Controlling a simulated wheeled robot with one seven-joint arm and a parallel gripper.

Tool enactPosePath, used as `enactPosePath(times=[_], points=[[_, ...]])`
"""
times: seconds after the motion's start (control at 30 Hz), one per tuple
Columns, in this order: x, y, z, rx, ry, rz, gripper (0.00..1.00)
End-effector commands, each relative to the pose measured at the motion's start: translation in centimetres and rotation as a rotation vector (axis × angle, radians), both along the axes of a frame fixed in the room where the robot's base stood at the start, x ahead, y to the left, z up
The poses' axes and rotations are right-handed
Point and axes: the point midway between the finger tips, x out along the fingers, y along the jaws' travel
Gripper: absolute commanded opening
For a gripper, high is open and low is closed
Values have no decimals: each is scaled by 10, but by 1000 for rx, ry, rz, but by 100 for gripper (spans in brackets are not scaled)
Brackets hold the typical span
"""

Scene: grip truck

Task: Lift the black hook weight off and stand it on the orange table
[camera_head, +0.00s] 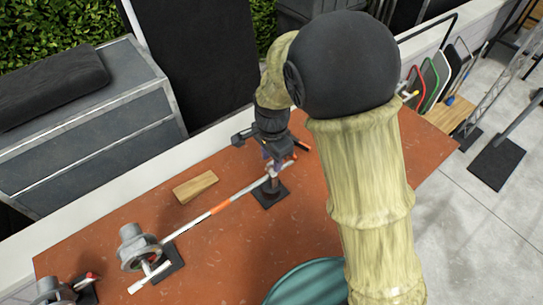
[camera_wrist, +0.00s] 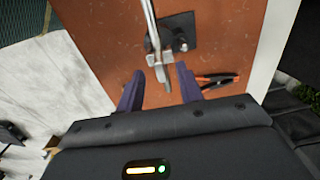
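The orange table (camera_head: 225,245) fills the middle of the head view, and its surface also shows in the wrist view (camera_wrist: 98,25). A pale rod with an orange band (camera_head: 218,207) runs across it to a black square base (camera_head: 268,193). My gripper (camera_head: 270,160) is above the rod's right end. In the wrist view, my gripper (camera_wrist: 160,70) is open, its two dark purple fingers apart with a metal end piece (camera_wrist: 158,62) in line with the gap. A small dark rounded part (camera_wrist: 180,43) sits at the black base; I cannot tell whether it is the hook weight.
Pliers with orange handles (camera_wrist: 217,82) lie close to the right finger. A wooden block (camera_head: 194,186) lies behind the rod. A grey metal cylinder (camera_head: 136,246) stands at the rod's left end.

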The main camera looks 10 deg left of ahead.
Motion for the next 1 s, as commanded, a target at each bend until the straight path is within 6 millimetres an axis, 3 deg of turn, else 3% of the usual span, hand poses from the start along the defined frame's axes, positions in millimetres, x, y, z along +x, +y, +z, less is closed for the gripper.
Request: enactPosePath(times=[0.4,0.8,0.83,1.0], points=[[0,0,-33,0,1,-1,36],[1,1,-36,1,1,0,36],[1,1,-36,1,0,0,35],[1,1,-36,1,0,0,4]])
